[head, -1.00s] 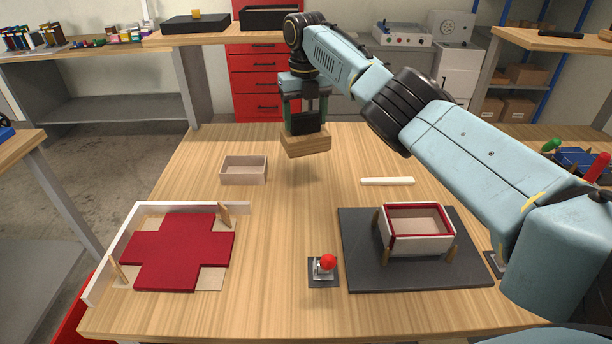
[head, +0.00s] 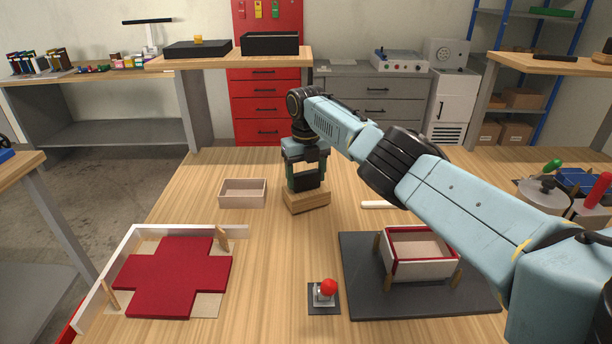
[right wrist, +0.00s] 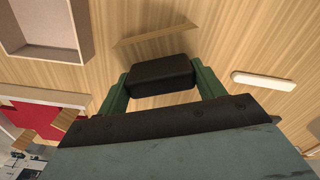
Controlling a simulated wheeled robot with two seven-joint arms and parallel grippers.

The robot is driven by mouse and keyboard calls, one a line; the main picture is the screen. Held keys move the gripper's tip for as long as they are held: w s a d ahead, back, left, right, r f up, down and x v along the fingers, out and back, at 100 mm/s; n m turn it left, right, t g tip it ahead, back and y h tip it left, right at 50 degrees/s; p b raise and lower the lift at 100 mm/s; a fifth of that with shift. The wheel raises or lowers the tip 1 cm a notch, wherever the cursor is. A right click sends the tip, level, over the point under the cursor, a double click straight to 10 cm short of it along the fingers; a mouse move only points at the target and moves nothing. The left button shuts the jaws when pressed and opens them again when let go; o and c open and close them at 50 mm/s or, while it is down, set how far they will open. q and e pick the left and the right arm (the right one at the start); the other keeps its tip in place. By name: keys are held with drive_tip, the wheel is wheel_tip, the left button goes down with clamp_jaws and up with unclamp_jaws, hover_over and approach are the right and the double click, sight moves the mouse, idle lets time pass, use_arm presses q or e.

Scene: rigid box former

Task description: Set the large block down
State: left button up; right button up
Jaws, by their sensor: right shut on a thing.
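The large block (head: 307,202) is a pale wooden block with a black grip on top. My right gripper (head: 306,180) is shut on that black grip, and its fingers point straight down. The block is level and at or just above the wooden table; I cannot tell if it touches. In the right wrist view the black grip (right wrist: 160,75) sits between the two green fingers, with part of the block's wood (right wrist: 165,33) showing beyond it. My left gripper is out of view.
A small open wooden box (head: 243,193) stands left of the block, and a white bar (head: 376,205) lies to its right.

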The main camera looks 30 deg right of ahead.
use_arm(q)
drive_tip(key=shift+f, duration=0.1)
use_arm(e)
drive_tip(key=shift+f, duration=0.15)
drive_tip(key=o, duration=1.6)
drive_tip(key=shift+c, duration=0.2)
drive_tip(key=shift+r, duration=0.5)
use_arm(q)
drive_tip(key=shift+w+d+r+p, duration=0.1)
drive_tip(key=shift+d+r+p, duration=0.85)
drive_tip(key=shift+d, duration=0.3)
use_arm(e)
wheel_tip(320, 180, up, 11)
drive_tip(key=shift+r, duration=0.2)
